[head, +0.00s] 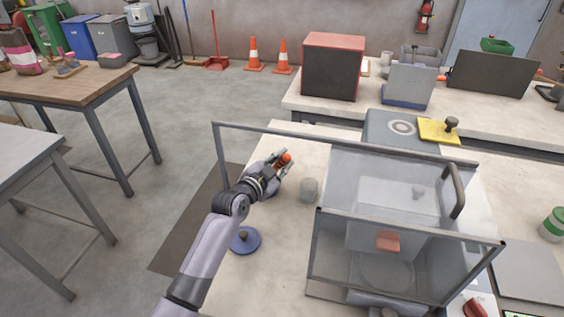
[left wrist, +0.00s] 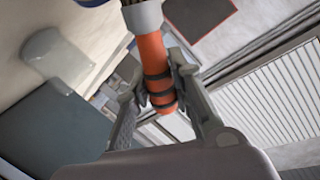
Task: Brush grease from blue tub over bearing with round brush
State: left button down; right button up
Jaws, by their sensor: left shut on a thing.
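My left gripper (head: 278,166) is shut on the round brush, over the pale bench left of the clear-walled enclosure. The brush's orange handle (head: 286,158) sticks up from the fingers. In the left wrist view, the handle (left wrist: 155,70) with black bands lies between the fingers (left wrist: 158,95), and a grey collar with dark bristles is at the top edge. A sliver of something blue (left wrist: 92,3) shows beside the bristles; I cannot tell if it is the blue tub. A round blue piece with a dark knob (head: 245,240) lies on the bench nearer me. I cannot make out the bearing for sure.
A clear jar (head: 309,189) stands right of the gripper. The enclosure (head: 395,225) with metal frame and handle fills the bench to the right. A yellow plate with a black knob (head: 438,130) lies behind it.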

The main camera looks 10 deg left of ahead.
pick_arm(q)
jog(key=shift+r+p, duration=3.3)
jog(key=shift+r, duration=0.25)
jog(key=shift+f, duration=0.1)
